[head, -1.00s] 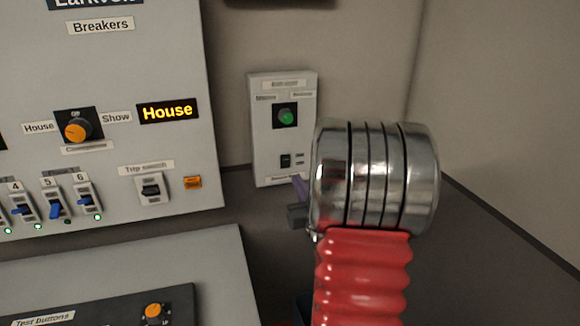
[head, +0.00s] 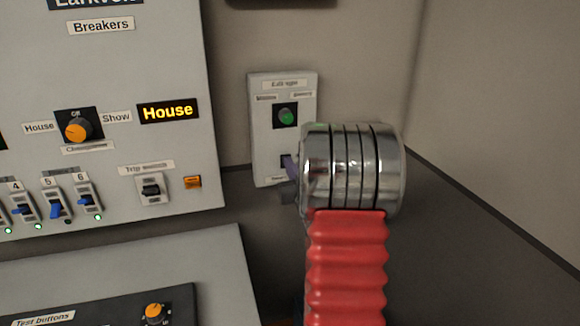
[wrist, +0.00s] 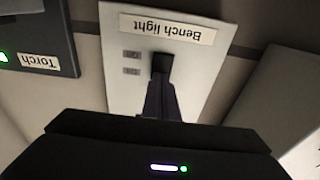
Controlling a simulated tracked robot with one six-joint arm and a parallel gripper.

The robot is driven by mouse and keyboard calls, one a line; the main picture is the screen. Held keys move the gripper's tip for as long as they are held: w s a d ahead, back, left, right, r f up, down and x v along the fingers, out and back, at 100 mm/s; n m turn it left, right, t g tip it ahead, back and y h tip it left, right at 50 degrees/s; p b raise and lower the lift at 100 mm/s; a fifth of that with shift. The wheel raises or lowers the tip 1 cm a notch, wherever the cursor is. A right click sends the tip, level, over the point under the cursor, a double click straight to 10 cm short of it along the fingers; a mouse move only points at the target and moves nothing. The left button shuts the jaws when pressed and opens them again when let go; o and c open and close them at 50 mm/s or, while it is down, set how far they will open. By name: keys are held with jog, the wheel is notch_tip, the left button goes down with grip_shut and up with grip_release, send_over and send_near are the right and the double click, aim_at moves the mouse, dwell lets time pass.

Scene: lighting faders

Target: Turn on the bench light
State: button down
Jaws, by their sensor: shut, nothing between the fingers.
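The bench light switch is a small black rocker (wrist: 161,62) on a pale plate (wrist: 118,80), beside an upside-down "Bench light" label (wrist: 167,28) in the wrist view. The light itself is not recognisable in view.
A dark box labelled "Torch" (wrist: 40,62) is at the left in the wrist view.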

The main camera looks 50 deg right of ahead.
jog(key=shift+w, duration=0.15)
jog(key=s+a+r, duration=0.1)
jog(key=s+a, duration=0.5)
jog(key=s, duration=0.6)
jog(key=shift+s+a+r, duration=0.15)
jog(key=shift+a+r, duration=0.15)
jog(key=shift+r, duration=0.05)
dwell(0.5)
